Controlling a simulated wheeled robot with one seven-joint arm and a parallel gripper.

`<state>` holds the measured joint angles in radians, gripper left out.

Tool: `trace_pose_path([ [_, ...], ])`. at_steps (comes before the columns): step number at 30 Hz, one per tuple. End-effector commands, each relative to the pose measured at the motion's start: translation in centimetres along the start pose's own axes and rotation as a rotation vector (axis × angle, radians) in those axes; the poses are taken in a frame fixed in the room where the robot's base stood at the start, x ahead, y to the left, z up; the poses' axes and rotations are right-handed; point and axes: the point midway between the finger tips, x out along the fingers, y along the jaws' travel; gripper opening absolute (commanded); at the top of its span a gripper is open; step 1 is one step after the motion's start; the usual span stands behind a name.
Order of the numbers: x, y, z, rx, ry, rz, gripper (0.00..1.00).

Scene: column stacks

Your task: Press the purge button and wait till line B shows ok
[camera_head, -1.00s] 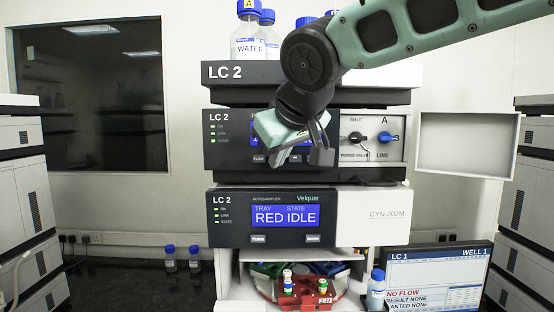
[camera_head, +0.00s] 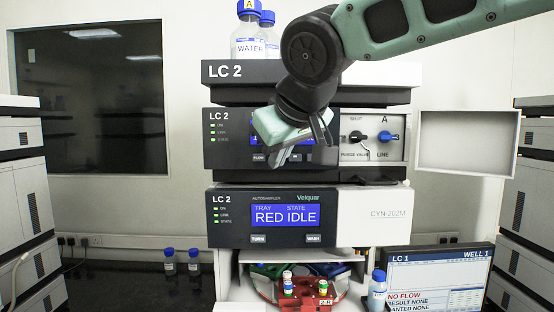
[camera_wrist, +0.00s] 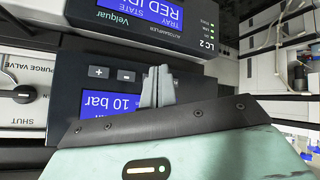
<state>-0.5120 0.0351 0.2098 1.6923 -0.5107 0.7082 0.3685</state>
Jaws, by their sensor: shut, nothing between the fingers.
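The pump module (camera_head: 225,150) is the upper LC 2 unit. My gripper (camera_head: 275,166) is in front of its panel and covers most of its display. Its fingers are shut and empty. In the wrist view, which is upside down, the fingertips (camera_wrist: 158,72) are beside the minus button (camera_wrist: 124,73) and plus button (camera_wrist: 99,73). I cannot tell if they touch the panel. The pump display (camera_wrist: 110,103) reads 10 bar. The purge valve knob (camera_head: 357,137) is by the label SHUT. The blue line knob (camera_head: 388,137) is under the letter A. No purge button or line B status is readable.
The autosampler (camera_head: 230,238) below shows tray RED, state IDLE. A red vial rack (camera_head: 310,302) sits beneath it. The LC 1 monitor (camera_head: 440,262) reads NO FLOW. Bottles (camera_head: 250,45) stand on top. An open panel (camera_head: 465,145) sticks out at the right.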

Motion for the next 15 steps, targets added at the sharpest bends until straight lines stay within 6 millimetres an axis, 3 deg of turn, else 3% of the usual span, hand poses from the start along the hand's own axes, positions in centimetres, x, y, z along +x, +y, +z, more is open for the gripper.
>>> trace_pose_path([
  [15, -2.9, -2.2, 2.3, -0.001, 0.002, -0.001, 0.0],
])
